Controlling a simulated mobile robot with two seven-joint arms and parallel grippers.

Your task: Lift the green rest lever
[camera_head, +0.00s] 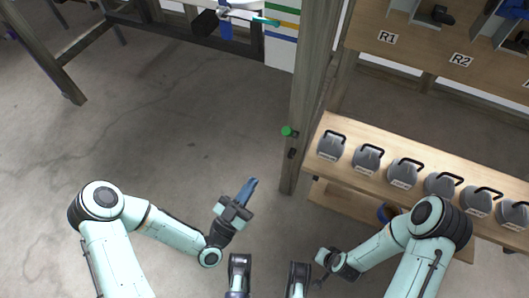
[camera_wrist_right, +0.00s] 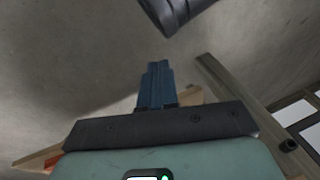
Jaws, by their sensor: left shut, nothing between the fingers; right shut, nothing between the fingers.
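The green rest lever (camera_head: 287,131) shows as a small round green knob on the side of a wooden post (camera_head: 307,100) in the head view. A dark fitting sits just below it on the post. My left gripper (camera_head: 252,184) is shut and empty, its blue fingers pointing up toward the post. It is below and left of the green knob, apart from it. My right gripper (camera_wrist_right: 155,82) is shut and empty in the right wrist view, with bare floor beyond its fingertips. In the head view its arm is at the lower right, well away from the lever.
A wooden bench (camera_head: 330,123) right of the post carries several grey weights with black handles (camera_head: 331,146). Shelves labelled R1 and R2 (camera_head: 461,60) stand behind it. A dark frame (camera_head: 145,25) and a striped panel (camera_head: 283,35) are at the top. Floor left of the post is clear.

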